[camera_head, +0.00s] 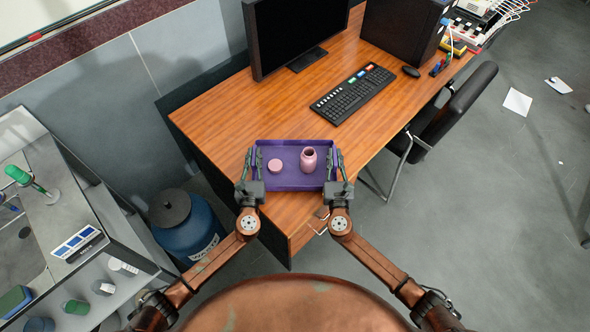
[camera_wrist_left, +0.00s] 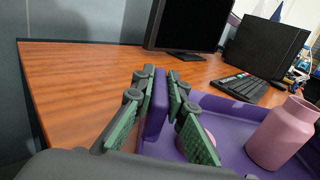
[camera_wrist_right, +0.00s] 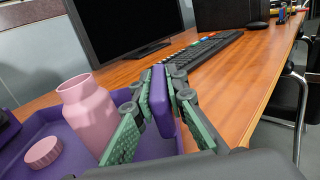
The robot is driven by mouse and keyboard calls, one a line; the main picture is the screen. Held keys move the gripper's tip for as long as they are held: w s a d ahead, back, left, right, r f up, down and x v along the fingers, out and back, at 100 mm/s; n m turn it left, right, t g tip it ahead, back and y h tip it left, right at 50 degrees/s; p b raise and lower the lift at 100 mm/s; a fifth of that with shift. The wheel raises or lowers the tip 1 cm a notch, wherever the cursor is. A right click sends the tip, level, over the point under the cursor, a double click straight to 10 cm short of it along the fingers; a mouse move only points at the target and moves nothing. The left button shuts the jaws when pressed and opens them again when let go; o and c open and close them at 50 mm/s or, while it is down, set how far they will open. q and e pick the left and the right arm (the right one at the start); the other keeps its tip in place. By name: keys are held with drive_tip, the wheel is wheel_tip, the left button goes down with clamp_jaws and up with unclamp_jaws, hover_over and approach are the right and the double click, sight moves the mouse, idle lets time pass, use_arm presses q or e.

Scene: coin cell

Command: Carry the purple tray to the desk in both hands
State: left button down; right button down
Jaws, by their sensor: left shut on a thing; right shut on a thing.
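The purple tray (camera_head: 290,179) is over the near left end of the wooden desk (camera_head: 225,115); I cannot tell whether it touches the top. A pink open jar (camera_head: 308,161) stands upright in it, with a round pink lid (camera_head: 275,166) lying apart to its left. My left gripper (camera_head: 253,162) is shut on the tray's left wall, which shows between its fingers in the left wrist view (camera_wrist_left: 157,105). My right gripper (camera_head: 334,162) is shut on the tray's right wall, seen in the right wrist view (camera_wrist_right: 161,100).
A keyboard (camera_head: 352,93), a monitor (camera_head: 295,35) and a computer case (camera_head: 402,28) stand farther back on the desk. A black chair (camera_head: 440,120) is at its right side. A blue barrel (camera_head: 187,228) stands left of the desk. Bare desk surface lies beyond the tray.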

use_arm(q)
drive_tip(key=shift+a+f, duration=0.1)
drive_tip(key=shift+f, duration=0.15)
use_arm(e)
drive_tip(key=shift+d+f, duration=0.1)
drive_tip(key=shift+f, duration=0.15)
use_arm(q)
drive_tip(key=c, duration=2.3)
unclamp_jaws()
drive_tip(key=shift+f, duration=0.15)
drive_tip(key=shift+c, duration=0.2)
use_arm(e)
drive_tip(key=c, duration=2.3)
unclamp_jaws()
drive_tip(key=shift+f, duration=0.15)
drive_tip(key=shift+c, duration=0.2)
use_arm(q)
drive_tip(key=o, duration=0.4)
use_arm(e)
drive_tip(key=o, duration=0.4)
use_arm(q)
drive_tip(key=s, duration=1.1)
drive_tip(key=shift+s+f, duration=0.1)
drive_tip(key=shift+s, duration=0.4)
use_arm(e)
drive_tip(key=shift+s, duration=0.25)
drive_tip(key=s, duration=1.1)
drive_tip(key=shift+s, duration=0.25)
drive_tip(key=shift+f, duration=0.15)
